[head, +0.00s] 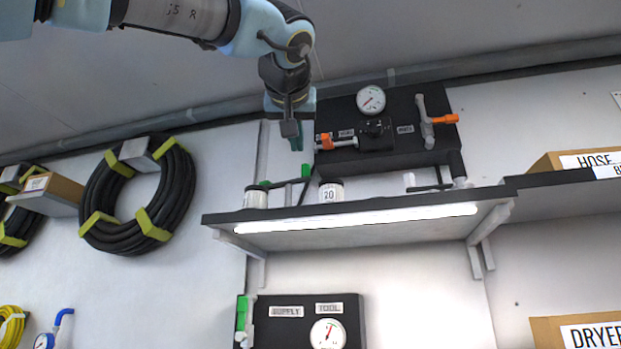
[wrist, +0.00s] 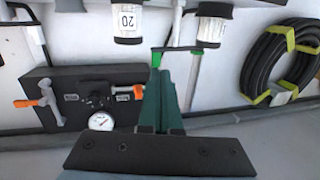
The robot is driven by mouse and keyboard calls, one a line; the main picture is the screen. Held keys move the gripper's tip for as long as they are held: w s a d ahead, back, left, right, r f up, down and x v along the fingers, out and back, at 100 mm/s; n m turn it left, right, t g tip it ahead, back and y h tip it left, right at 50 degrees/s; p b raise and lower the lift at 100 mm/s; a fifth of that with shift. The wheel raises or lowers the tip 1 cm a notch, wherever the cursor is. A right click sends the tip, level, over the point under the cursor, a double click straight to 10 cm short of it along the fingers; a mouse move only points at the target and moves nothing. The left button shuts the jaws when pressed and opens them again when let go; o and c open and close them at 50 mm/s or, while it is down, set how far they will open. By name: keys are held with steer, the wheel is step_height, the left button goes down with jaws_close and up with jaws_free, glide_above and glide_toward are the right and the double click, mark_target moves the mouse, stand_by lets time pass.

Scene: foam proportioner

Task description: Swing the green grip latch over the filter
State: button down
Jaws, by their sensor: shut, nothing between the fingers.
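The latch is a thin dark bar with a green grip (head: 305,170) at its right end in the head view. The green grip also shows in the wrist view (wrist: 157,58), just beyond my fingertips. The bar runs left toward a white canister (head: 255,198); a second canister, marked 20 (head: 331,191), stands right of the grip. I cannot tell which canister is the filter. My gripper (head: 297,145) is shut and empty, pointing down just above and left of the grip. In the wrist view its teal fingers (wrist: 162,82) overlap the grip's edge, so contact cannot be told.
A dark panel with a gauge (head: 371,100) and orange-handled valves (head: 445,119) is right of my gripper. A lit shelf (head: 350,222) runs below the canisters. Coiled hose (head: 100,205) hangs at left. A lower panel (head: 272,326) also has a green handle (head: 242,312).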

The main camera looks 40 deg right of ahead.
step_height(320, 180, up, 3)
steer(key=s, duration=0.1)
steer(key=p, duration=0.7)
glide_toward(307, 168)
steer(key=shift+h, duration=0.3)
steer(key=x, duration=0.5)
steer(key=shift+w+d+r, duration=0.1)
steer(key=shift+w, duration=0.15)
steer(key=shift+w+d+p, duration=0.3)
steer(key=shift+w+d, duration=0.15)
steer(key=shift+f, duration=0.25)
